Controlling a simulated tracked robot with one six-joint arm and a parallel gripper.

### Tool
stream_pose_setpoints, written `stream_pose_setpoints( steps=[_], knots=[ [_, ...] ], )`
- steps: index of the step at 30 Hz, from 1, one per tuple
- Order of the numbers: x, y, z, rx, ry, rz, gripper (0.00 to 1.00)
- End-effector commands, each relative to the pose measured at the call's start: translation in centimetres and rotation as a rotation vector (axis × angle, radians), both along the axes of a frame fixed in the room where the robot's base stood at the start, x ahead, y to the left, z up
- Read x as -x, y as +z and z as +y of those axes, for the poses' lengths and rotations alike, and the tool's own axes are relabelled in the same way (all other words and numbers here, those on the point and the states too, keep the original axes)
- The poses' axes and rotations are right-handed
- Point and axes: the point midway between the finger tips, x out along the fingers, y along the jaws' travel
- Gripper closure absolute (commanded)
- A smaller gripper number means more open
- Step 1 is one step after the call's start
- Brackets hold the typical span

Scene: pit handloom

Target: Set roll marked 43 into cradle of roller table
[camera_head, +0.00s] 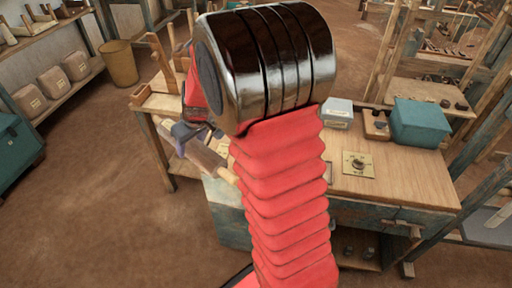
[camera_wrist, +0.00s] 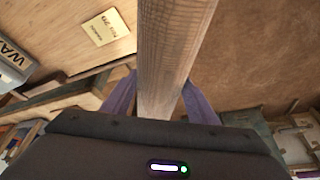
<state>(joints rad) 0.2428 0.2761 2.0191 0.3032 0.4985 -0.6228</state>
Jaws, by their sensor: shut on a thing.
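A long wooden roll (camera_wrist: 177,45) is held between the two purple fingers of my gripper (camera_wrist: 158,100) in the wrist view. In the head view the roll (camera_head: 205,160) slants beside the left end of the wooden bench (camera_head: 415,182), and my gripper (camera_head: 190,132) is at its upper part. No number is readable on the roll. Wooden uprights and a block (camera_head: 141,95) stand at the bench's left end; I cannot tell whether they are the cradle. My arm hides the middle of the bench and part of the roll.
A teal box (camera_head: 420,123), a small wooden tray (camera_head: 376,126) and a pale box (camera_head: 338,113) stand along the bench's back. A yellow label plate (camera_head: 359,165) lies on its top. Shelves (camera_head: 62,95) and a bin (camera_head: 119,63) are at left. Bare floor lies front left.

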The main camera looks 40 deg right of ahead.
Motion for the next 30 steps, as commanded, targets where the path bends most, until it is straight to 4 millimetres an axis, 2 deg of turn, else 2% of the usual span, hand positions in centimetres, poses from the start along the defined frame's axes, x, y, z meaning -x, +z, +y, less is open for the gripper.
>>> stream_pose_setpoints(
  steps=[1,8,17,27,30],
  knots=[
    [-0.1,0.2,-1.2,0.000,0.007,-0.003,0.96],
    [0.3,0.8,-5.9,0.000,0.088,-0.003,0.96],
    [1.5,1.9,-12.9,0.001,0.226,-0.003,0.96],
    [4.1,3.8,-21.3,0.002,0.417,-0.002,0.96],
    [5.0,4.3,-23.2,0.002,0.466,-0.002,0.96]
  ],
)
